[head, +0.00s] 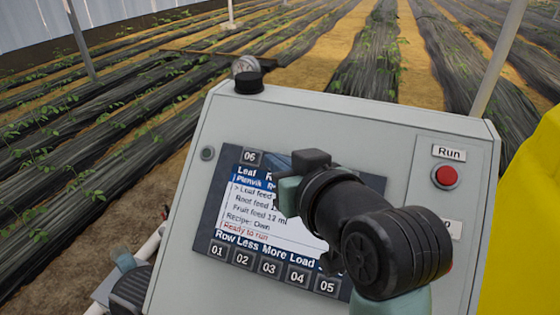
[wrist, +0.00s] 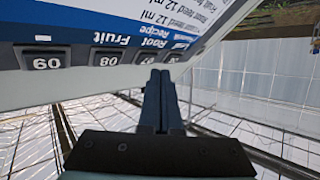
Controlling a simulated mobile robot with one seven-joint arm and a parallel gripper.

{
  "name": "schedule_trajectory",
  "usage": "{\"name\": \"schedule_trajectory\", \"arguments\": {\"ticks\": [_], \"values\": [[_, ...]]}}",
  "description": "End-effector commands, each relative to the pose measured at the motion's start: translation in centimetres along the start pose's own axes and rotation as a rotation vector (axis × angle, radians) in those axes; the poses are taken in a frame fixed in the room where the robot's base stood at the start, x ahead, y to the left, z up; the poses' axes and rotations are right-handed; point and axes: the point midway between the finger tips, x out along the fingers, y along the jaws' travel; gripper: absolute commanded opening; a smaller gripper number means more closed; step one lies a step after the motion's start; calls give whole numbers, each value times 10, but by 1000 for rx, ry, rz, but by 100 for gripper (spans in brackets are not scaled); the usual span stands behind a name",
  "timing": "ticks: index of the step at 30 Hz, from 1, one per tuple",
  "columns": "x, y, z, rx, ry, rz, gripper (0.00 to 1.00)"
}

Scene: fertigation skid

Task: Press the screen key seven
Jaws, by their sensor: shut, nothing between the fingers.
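The control panel's screen (head: 262,222) shows a list with "Ready to run". Key 06 (head: 250,157) sits at its top left, and several keys run along its bottom. My gripper (head: 288,192) is in front of the screen's upper part, hiding much of the top key row; key 07 cannot be made out in the head view. In the wrist view the screen is upside down. Key 07 (wrist: 148,57) lies just beyond the tips of my gripper (wrist: 161,72), beside key 08 (wrist: 107,57). The fingers are shut and empty. I cannot tell whether the tips touch the panel.
A red Run button (head: 446,176) is at the panel's right, with a second label partly hidden below it. Something yellow (head: 530,220) is at far right. Crop rows lie behind.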

Motion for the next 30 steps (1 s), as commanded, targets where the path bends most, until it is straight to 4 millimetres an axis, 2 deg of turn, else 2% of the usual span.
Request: {"name": "schedule_trajectory", "arguments": {"ticks": [30], "values": [[6,5,4,0,1,0,0]]}}
